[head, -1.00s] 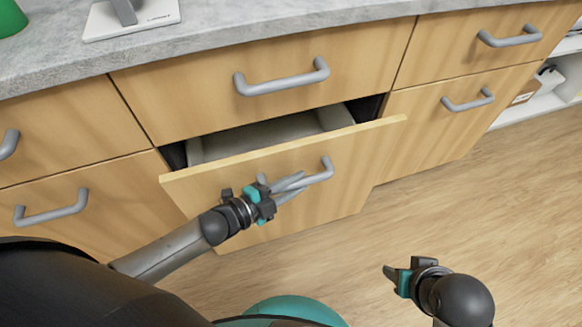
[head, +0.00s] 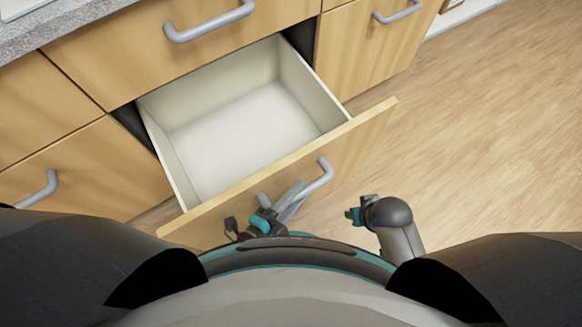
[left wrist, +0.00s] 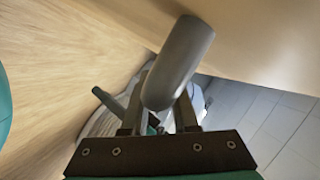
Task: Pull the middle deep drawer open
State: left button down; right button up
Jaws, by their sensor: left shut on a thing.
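The middle deep drawer (head: 357,140) stands well open in the head view, its wooden front pulled out toward my body. Its white inside (head: 245,125) is empty. Its grey bar handle (head: 322,180) is on the front's outer face. My left gripper (head: 293,200) is at the handle and shut on it. In the left wrist view the handle bar (left wrist: 180,62) lies between the left fingers (left wrist: 158,115). My right gripper (head: 358,212) hangs to the right of the handle, apart from the drawer; its finger gap is too small to tell.
A shut drawer with a grey handle (head: 210,22) is above the open one. Shut fronts with handles stand to the left (head: 45,188) and right (head: 398,12). A grey worktop (head: 60,30) is at the top left. The wooden floor (head: 470,130) at the right is clear.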

pick_arm(q)
jog(key=shift+s+d, duration=0.1)
jog(key=shift+s, duration=0.05)
jog(key=c, duration=0.7)
grip_release()
jog(key=shift+s+a, duration=0.2)
jog(key=shift+s, duration=0.05)
jog(key=p+v, duration=0.3)
jog(key=v, duration=1.1)
jog(key=shift+s+a+r+p, duration=0.1)
jog(key=shift+s+a+p, duration=0.05)
jog(key=shift+s+p, duration=0.15)
pick_arm(e)
jog(key=s+d+f, duration=0.2)
jog(key=s+f, duration=0.2)
jog(key=f, duration=0.2)
jog(key=shift+d+f, duration=0.3)
jog(key=shift+d, duration=0.1)
pick_arm(q)
jog(key=shift+w, duration=0.1)
